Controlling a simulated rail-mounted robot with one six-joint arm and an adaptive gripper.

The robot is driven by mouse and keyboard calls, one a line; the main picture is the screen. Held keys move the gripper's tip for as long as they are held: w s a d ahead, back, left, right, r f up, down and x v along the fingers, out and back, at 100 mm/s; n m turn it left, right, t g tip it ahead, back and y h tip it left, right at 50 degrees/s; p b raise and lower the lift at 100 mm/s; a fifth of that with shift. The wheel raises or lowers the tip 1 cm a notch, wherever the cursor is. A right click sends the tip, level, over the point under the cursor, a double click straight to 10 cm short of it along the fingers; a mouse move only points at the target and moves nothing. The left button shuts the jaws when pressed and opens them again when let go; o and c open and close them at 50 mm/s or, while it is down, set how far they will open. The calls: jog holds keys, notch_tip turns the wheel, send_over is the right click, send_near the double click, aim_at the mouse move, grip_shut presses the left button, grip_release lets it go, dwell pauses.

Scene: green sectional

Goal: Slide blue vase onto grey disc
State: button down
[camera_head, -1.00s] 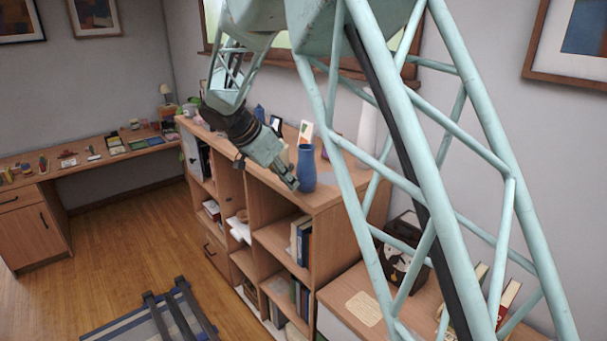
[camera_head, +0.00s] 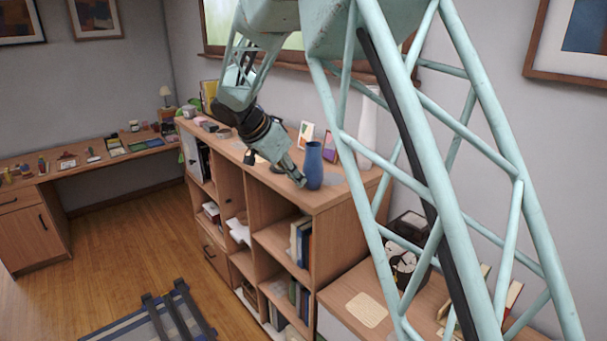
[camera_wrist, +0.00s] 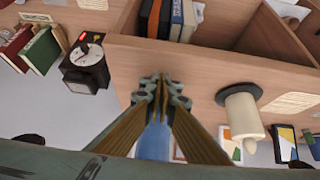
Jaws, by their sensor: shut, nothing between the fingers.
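The blue vase (camera_head: 314,167) stands upright on top of the wooden shelf unit, near its right end. My gripper (camera_head: 301,183) is shut and empty, with its fingertips low at the vase's left side, touching or nearly touching it. In the wrist view the shut fingertips (camera_wrist: 160,94) show above the vase (camera_wrist: 155,143), which the fingers partly cover. A flat grey patch (camera_head: 336,179) on the shelf top just right of the vase looks like the grey disc. Its outline is partly hidden, and I cannot tell whether the vase overlaps it.
A white vase (camera_head: 367,130) and small picture frames (camera_head: 306,134) stand behind the blue vase. The shelf's front edge is close to the gripper. A lower surface lies to the right.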

aim_at(318, 172)
jog(key=shift+w+d+b, duration=0.35)
jog(key=shift+w+d, duration=0.35)
jog(key=shift+d, duration=0.15)
jog(key=shift+w+d, duration=0.2)
jog(key=shift+d, duration=0.1)
jog(key=shift+w+d+b, duration=0.4)
jog(key=shift+w+d, duration=0.45)
jog(key=shift+d, duration=0.15)
jog(key=shift+w+d+b, duration=0.4)
jog(key=shift+w+d, duration=0.4)
jog(key=shift+d, duration=0.2)
jog(key=shift+d, duration=0.1)
jog(key=shift+s+a+b, duration=0.7)
jog(key=shift+s+a, duration=0.15)
jog(key=shift+a, duration=0.25)
jog(key=shift+s+a+b, duration=0.75)
jog(key=shift+s+a, duration=0.1)
jog(key=shift+a, duration=0.25)
jog(key=shift+s+a+b, duration=0.7)
jog(key=shift+s+a, duration=0.15)
jog(key=shift+a, duration=0.25)
jog(key=s+a+b, duration=0.3)
jog(key=s+a, duration=0.2)
jog(key=a, duration=0.2)
jog(key=shift+s, duration=0.35)
